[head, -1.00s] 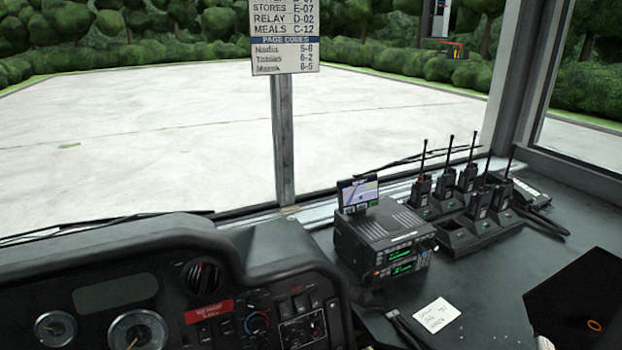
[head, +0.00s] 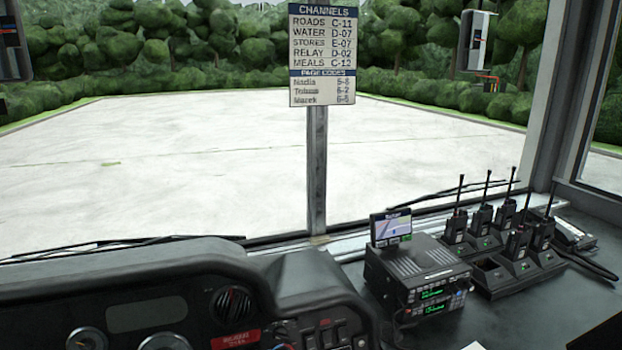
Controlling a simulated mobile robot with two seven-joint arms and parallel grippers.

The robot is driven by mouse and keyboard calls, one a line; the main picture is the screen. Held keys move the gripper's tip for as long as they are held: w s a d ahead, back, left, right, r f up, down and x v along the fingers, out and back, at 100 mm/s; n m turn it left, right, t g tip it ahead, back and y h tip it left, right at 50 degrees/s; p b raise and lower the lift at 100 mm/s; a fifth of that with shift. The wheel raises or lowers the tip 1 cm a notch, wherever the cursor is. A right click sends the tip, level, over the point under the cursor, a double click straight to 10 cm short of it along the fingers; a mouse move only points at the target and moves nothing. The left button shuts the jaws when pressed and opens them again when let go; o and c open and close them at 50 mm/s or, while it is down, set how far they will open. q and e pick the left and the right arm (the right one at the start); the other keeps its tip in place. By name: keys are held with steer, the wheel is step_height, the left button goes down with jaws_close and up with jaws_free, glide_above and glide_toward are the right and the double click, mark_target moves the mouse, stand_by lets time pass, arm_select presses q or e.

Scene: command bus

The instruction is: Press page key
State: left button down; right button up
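A black radio unit (head: 425,268) with two green-lit displays stands on the dark console right of centre. Small knobs and buttons line its front, but I cannot make out which one is the page key. A small screen (head: 391,228) showing a map stands at the radio's back left. A sign (head: 322,55) on the window post lists channels and page codes: Nadia 5-8 or 6-8, Tobias 6-2, Marek 6-5, in blurred print. Neither of my grippers is in view.
Several handheld radios (head: 518,245) stand upright in chargers right of the radio unit. The dashboard (head: 170,300) with gauges fills the lower left. A white note (head: 478,346) shows at the bottom edge. Some console surface in front of the chargers is clear.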

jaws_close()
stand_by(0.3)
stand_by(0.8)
